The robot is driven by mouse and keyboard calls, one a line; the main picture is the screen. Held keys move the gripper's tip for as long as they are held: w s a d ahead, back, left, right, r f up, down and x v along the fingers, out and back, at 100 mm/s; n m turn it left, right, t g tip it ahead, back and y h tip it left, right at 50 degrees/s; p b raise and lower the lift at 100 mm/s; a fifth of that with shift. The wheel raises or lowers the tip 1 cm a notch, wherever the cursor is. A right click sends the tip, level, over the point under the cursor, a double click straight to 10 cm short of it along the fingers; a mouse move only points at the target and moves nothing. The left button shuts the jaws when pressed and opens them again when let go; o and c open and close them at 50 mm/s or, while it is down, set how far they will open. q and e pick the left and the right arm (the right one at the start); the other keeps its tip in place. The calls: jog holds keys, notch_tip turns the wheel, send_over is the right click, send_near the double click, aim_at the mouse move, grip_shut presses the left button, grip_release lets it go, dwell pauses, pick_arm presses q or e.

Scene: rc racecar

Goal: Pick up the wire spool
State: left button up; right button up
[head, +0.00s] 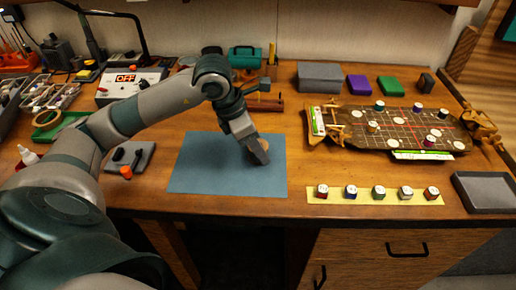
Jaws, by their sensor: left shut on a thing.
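My left gripper (259,153) reaches down over the blue mat (205,172) near its right side. It is shut on a small tan, copper-coloured round thing, which looks like the wire spool (265,144). Most of the spool is hidden behind the fingers. I cannot tell whether it touches the mat or is just above it. My right gripper is not in view.
A long wooden board (390,128) with round pieces lies at the right. Several small spools stand on a yellow strip (330,197) in front of it. A grey tray (487,190) sits at the right edge. The mat's left part is clear.

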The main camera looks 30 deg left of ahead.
aim_at(264, 144)
pick_arm(q)
jog(key=shift+r, duration=0.1)
jog(key=shift+w+r, duration=0.1)
jog(key=shift+r, duration=0.7)
notch_tip(264, 144, up, 2)
jog(key=shift+r+b, duration=0.1)
jog(key=shift+b, duration=0.4)
jog(key=s+d+r+b, duration=0.1)
jog(key=s+d+r, duration=0.5)
jog(key=d, duration=0.4)
jog(key=shift+s+r, duration=0.15)
jog(key=shift+r, duration=0.4)
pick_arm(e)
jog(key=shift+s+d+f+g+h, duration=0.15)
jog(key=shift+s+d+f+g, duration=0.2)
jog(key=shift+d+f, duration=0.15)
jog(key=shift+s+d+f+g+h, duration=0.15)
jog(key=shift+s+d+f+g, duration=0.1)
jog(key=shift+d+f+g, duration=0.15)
